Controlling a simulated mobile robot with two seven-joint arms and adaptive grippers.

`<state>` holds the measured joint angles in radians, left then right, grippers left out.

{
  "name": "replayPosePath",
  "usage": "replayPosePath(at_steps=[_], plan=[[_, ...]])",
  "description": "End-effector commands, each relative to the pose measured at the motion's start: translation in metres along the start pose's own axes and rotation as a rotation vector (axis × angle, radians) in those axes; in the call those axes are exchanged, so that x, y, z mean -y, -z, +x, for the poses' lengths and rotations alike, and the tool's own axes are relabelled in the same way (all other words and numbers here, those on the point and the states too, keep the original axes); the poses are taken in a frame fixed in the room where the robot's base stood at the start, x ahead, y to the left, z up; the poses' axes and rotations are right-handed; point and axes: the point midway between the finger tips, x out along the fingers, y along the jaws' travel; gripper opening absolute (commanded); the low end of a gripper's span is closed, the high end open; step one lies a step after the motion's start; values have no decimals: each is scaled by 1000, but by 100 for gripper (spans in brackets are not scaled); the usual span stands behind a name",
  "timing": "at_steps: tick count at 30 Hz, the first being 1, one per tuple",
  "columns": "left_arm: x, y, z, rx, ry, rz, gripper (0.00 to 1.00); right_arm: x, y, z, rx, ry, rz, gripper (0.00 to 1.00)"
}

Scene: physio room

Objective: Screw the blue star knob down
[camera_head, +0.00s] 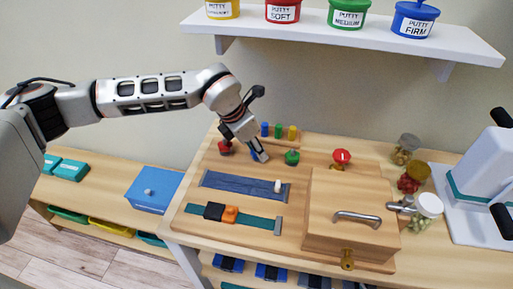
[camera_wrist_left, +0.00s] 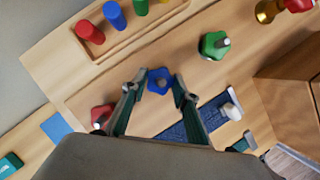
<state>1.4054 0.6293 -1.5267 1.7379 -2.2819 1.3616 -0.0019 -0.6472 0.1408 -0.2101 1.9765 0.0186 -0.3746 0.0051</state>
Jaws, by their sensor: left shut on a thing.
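The blue star knob (camera_wrist_left: 158,80) sits on the wooden board, between a red star knob (camera_wrist_left: 101,116) and a green star knob (camera_wrist_left: 214,45) in the left wrist view. My left gripper (camera_wrist_left: 159,82) is shut on it, with one fingertip on each side. In the head view my left gripper (camera_head: 259,154) reaches down to the board and mostly hides the blue knob (camera_head: 254,156). The red knob (camera_head: 225,147) is to its left and the green knob (camera_head: 292,157) to its right. My right gripper is not in view.
Coloured pegs (camera_head: 278,131) stand behind the knobs. In front lie a blue strip with a zip-like pull (camera_head: 240,186) and a buckled strap (camera_head: 260,219). A wooden box with a handle (camera_head: 330,205) is at the right. A shelf with putty tubs (camera_head: 350,30) hangs above.

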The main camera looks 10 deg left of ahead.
Motion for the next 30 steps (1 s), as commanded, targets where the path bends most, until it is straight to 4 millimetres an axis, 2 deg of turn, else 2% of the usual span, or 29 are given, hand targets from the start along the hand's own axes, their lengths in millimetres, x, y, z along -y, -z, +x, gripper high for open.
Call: replayPosePath(at_steps=[12,13,15,25,30], plan=[[-1,-1,-1,3,12,36,8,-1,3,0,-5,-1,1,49],[-1,-1,-1,3,12,36,31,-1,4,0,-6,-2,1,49],[-1,-1,-1,3,12,35,46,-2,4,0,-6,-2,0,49],[-1,-1,-1,2,13,34,46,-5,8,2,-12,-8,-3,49],[-1,-2,-15,4,12,35,46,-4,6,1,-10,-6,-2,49]])
